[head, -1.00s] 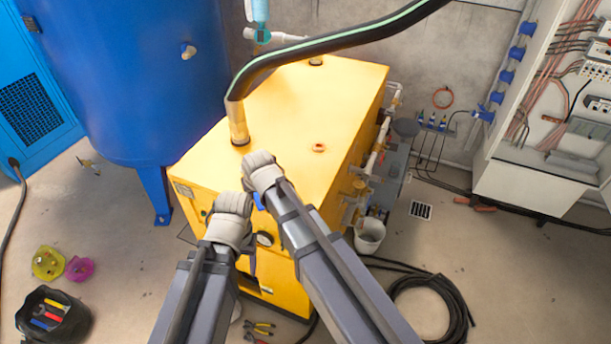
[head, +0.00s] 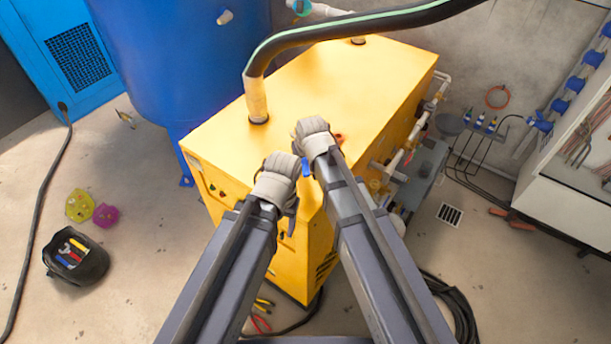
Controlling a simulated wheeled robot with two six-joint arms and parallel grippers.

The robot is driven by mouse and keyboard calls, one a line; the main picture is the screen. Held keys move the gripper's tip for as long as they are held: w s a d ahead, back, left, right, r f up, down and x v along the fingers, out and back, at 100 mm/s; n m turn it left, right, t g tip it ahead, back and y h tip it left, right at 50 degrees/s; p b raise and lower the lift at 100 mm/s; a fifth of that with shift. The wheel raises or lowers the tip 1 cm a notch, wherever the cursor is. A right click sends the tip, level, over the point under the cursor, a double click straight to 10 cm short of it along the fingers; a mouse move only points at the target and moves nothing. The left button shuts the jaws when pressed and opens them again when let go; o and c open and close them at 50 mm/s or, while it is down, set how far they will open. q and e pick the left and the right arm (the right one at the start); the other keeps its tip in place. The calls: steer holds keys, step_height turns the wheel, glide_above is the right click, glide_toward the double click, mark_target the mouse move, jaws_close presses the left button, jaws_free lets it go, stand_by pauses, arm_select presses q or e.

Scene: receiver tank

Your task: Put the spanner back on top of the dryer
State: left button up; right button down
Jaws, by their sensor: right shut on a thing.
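My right gripper (head: 312,133) appears over the front part of the dryer's top. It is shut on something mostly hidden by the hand. A small blue piece (head: 306,168) shows just below it, which I take for part of the spanner. My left gripper (head: 276,177) is left of and nearer than the right one, over the dryer's front edge. Its fingers are hidden from this side, and I see nothing in it.
The hose (head: 350,28) arches over the dryer's back. A blue tank (head: 185,60) stands close behind left. Pipes (head: 408,150) run along the dryer's right side. A black tool bag (head: 76,257) and coiled black hose (head: 452,305) lie on the floor. The dryer's top right is clear.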

steer(key=b, duration=0.5)
glide_above(304, 183)
steer(key=s, duration=0.1)
steer(key=f, duration=0.5)
steer(key=shift+s+d+f, duration=0.2)
steer(key=shift+f+b, duration=2)
steer(key=shift+f, duration=0.1)
steer(key=shift+f, duration=0.2)
steer(key=c, duration=0.7)
jaws_free()
steer(key=shift+r, duration=0.1)
steer(key=shift+r, duration=0.1)
